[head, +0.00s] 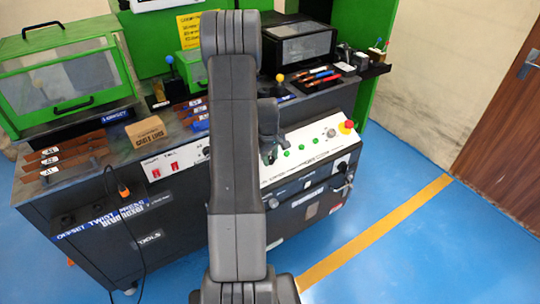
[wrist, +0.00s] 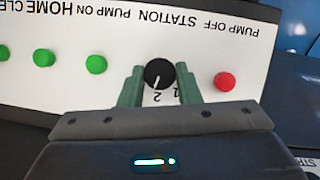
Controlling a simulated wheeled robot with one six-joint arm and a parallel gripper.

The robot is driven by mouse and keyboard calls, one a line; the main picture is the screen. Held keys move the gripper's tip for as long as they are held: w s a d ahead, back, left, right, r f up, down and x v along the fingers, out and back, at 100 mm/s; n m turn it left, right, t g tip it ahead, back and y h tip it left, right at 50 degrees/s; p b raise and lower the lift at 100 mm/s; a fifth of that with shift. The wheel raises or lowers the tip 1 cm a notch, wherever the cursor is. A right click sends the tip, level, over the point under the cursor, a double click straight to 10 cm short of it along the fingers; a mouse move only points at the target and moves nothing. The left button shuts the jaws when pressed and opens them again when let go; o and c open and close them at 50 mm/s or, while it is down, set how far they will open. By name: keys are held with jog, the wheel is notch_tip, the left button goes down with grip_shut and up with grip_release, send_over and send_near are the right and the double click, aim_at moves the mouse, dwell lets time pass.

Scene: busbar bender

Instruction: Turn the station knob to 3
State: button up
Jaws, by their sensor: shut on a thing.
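The station knob (wrist: 159,73) is round and black and sits on the white control panel (wrist: 210,60), which appears upside down in the wrist view. Its white pointer line points down, close to the printed 2; a printed 1 is beside it to the right. No 3 can be made out. My gripper (wrist: 160,82) has its green fingers on the knob's left and right sides, shut on it. In the head view, my gripper (head: 268,150) is at the panel, and my arm and gripper hide the knob.
A red button (wrist: 224,82) is close to the right of my fingers in the wrist view, and green buttons (wrist: 95,64) are to the left. In the head view, a red emergency stop (head: 346,127) is at the panel's right end. Blue floor is clear in front.

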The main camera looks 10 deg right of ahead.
jog(key=m+y, duration=0.1)
jog(key=m, duration=0.1)
jog(key=m+y, duration=0.1)
jog(key=m, duration=0.2)
jog(key=shift+w+d+g+p, duration=0.1)
jog(key=shift+d+g+p, duration=0.1)
jog(key=shift+g+p, duration=0.2)
jog(key=shift+m+y, duration=0.3)
jog(key=shift+m, duration=0.1)
jog(key=o, duration=1)
jog(key=r, duration=0.4)
jog(key=d+r, duration=0.1)
jog(key=r, duration=0.4)
jog(key=d+r, duration=0.1)
jog(key=r, duration=0.3)
jog(key=shift+d+r+p, duration=0.1)
jog(key=shift+r+p, duration=0.25)
